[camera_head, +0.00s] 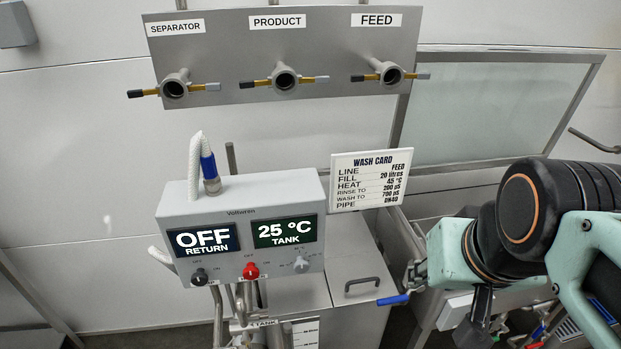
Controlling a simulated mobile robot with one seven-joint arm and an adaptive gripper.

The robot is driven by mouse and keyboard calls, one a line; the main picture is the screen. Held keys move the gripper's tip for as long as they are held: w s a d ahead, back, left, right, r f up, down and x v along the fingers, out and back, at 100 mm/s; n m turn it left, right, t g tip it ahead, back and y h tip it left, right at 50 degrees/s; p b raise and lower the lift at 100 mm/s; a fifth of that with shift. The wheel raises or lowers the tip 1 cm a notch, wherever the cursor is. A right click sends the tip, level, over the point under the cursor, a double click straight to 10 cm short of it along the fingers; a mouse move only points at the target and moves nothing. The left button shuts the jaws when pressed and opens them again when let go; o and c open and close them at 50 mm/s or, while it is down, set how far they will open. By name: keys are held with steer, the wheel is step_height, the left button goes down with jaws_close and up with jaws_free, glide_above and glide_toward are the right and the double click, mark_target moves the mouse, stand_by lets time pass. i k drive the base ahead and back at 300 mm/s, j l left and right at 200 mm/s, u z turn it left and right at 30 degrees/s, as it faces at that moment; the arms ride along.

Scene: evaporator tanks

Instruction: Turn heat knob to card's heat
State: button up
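The control box (240,228) stands left of centre, with a left display reading OFF RETURN and a right display (285,231) reading 25 °C TANK. Below are a black knob (199,276), a red knob (250,270) and a pale grey knob (301,264) with a marked scale around it and °C above. The scale numbers are too small to read. The wash card (371,180) reads LINE FEED, FILL 20 litres, HEAT 45 °C. My arm is at the right; a dark tapered part, seemingly my gripper (474,333), points down, well right of the knobs. Its fingers are unclear.
A panel (285,60) above carries ports labelled SEPARATOR, PRODUCT and FEED with yellow-handled clamps. A blue-handled valve (393,299) lies between the box and my arm. A grey lid with a handle (363,285) is below the card. Pipes run under the box.

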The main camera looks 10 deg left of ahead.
mark_target(301, 266)
steer(key=k+j+u, duration=0.1)
steer(key=u, duration=0.95)
steer(key=z, duration=0.25)
steer(key=l+u, duration=0.25)
steer(key=l, duration=0.15)
